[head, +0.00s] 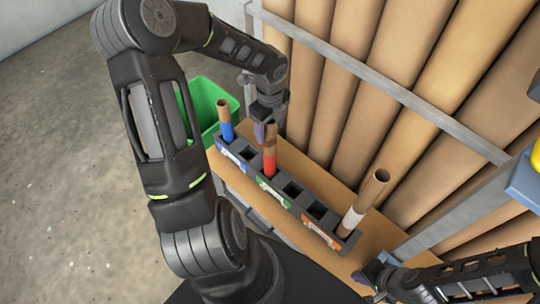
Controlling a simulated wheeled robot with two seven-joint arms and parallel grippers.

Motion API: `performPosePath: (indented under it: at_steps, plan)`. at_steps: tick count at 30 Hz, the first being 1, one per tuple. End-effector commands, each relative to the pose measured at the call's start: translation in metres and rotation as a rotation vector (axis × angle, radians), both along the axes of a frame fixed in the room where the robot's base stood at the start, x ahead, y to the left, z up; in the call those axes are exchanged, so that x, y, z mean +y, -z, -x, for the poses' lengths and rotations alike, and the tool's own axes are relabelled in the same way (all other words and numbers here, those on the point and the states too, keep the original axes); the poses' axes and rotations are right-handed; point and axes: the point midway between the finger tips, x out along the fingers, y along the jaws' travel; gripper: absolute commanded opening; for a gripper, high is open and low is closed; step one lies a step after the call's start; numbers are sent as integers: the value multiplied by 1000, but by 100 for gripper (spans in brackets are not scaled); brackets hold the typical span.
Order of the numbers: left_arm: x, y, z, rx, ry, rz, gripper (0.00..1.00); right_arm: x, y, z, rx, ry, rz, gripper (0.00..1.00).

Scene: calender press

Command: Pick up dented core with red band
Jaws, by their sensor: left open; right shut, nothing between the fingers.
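The core with the red band (269,166) is a brown tube standing upright in a slot of the dark rack (291,205). Its upper end looks darker; I cannot make out a dent. My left gripper (269,129) is open at the core's upper end, with one finger showing just left of it. I cannot tell whether the fingers are around the core or behind it. My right gripper (374,274) is shut and empty, low at the right, near the table's front edge and apart from the cores.
A core with a blue band (227,131) stands at the rack's left end, and one with a white band (353,219) at the right end. Several slots between are empty. A green bin (205,97) stands behind left. Large brown rolls (402,90) stand behind metal rails.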

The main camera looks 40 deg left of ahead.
Motion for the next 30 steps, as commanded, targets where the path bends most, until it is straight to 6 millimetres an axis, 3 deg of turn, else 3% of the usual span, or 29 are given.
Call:
performPosePath:
  at_steps: [12, 30]
  plan:
    - [0, -1, 0, 0, 0, 0, 63, 0, 0, 0, 0, 0, 0, 0]
    - [0, -1, 0, 0, 0, 0, 14, 0, 0, 0, 0, 0, 0, 0]
